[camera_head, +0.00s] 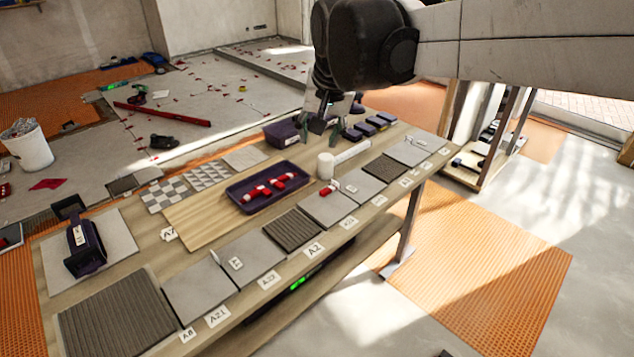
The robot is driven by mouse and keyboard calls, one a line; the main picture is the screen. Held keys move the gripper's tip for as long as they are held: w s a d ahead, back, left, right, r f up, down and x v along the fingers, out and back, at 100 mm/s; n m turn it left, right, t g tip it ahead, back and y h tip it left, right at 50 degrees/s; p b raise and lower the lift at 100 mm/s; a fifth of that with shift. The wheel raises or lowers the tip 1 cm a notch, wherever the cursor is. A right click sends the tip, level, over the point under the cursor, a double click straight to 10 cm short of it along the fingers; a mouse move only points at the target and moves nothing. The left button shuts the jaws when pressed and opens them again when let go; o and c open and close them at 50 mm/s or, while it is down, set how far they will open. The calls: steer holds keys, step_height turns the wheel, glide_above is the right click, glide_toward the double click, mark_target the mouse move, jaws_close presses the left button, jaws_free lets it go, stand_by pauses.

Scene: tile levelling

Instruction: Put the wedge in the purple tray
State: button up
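The purple tray (238,202) lies on the wooden table with several red and white pieces (268,187) in it. A small red piece with a white part (332,188), possibly the wedge, sits on a grey tile to the right of the tray. My gripper (320,138) is over the back of the table, pointing down, beyond the tray and next to a purple bin (281,133). Its greenish fingers are spread apart, with nothing clearly held between them. The bin's inside is partly hidden.
A white cylinder with a handle (326,165) stands right of the tray. Dark blue blocks (363,130) line the back right. Labelled tiles (247,257) run along the front edge. A purple tool (85,245) stands at left. Bare wood (205,218) shows left of the tray.

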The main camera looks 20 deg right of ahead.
steer(key=s+f+n+t, duration=0.1)
steer(key=s+f, duration=0.3)
steer(key=s, duration=0.5)
steer(key=s+f+n+t, duration=0.1)
steer(key=s+f+n, duration=0.2)
steer(key=s, duration=0.7)
step_height(320, 180, down, 2)
steer(key=shift+d+f, duration=0.1)
steer(key=shift+d, duration=0.15)
